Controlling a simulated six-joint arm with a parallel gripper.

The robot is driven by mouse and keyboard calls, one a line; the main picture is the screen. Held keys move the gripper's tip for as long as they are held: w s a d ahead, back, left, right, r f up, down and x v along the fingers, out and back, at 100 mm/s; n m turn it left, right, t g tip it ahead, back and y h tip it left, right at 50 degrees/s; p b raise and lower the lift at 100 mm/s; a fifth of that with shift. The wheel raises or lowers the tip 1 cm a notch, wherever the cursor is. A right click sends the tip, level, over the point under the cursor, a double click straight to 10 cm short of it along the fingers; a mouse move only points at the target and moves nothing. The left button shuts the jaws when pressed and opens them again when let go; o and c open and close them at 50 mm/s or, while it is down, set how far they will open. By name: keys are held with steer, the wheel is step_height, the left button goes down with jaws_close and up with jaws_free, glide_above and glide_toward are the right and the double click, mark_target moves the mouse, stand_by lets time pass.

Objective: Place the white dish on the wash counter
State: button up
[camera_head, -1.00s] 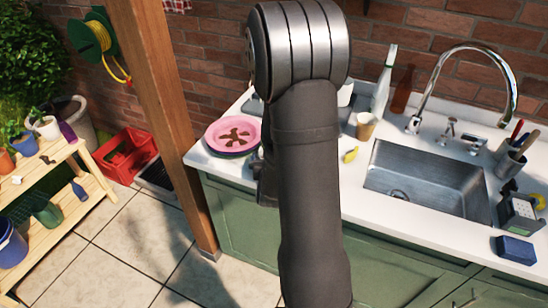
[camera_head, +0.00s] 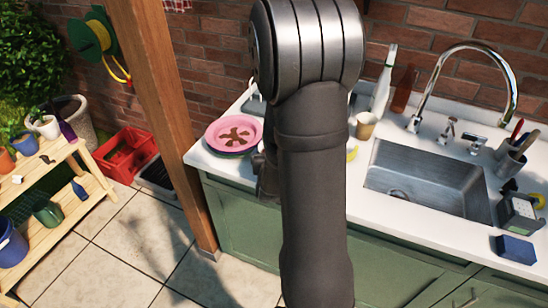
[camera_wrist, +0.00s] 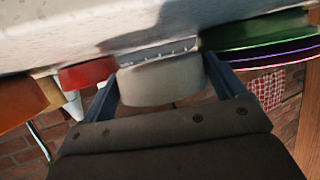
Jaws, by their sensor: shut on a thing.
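In the wrist view my gripper (camera_wrist: 163,66) is shut on a pale whitish dish (camera_wrist: 160,84), one finger on each side of it. The dish is close to the white wash counter (camera_wrist: 70,25), which shows along the top of that view; I cannot tell whether they touch. In the head view my arm hides the dish and the fingertips. Only a dark part of the gripper shows left of the arm, by the front edge of the wash counter (camera_head: 405,208).
A pink plate with a brown pattern (camera_head: 233,133) tops a stack on the counter, left of my arm. A steel sink (camera_head: 425,185), tan cup (camera_head: 366,125), bottles (camera_head: 384,85), and blue sponge (camera_head: 515,249) are to the right. A wooden post (camera_head: 165,120) stands left of the counter.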

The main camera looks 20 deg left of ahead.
step_height(320, 180, up, 2)
steer(key=shift+r, duration=0.15)
steer(key=d+r, duration=0.6)
steer(key=d, duration=0.5)
steer(key=shift+d+r, duration=0.3)
steer(key=shift+r, duration=0.1)
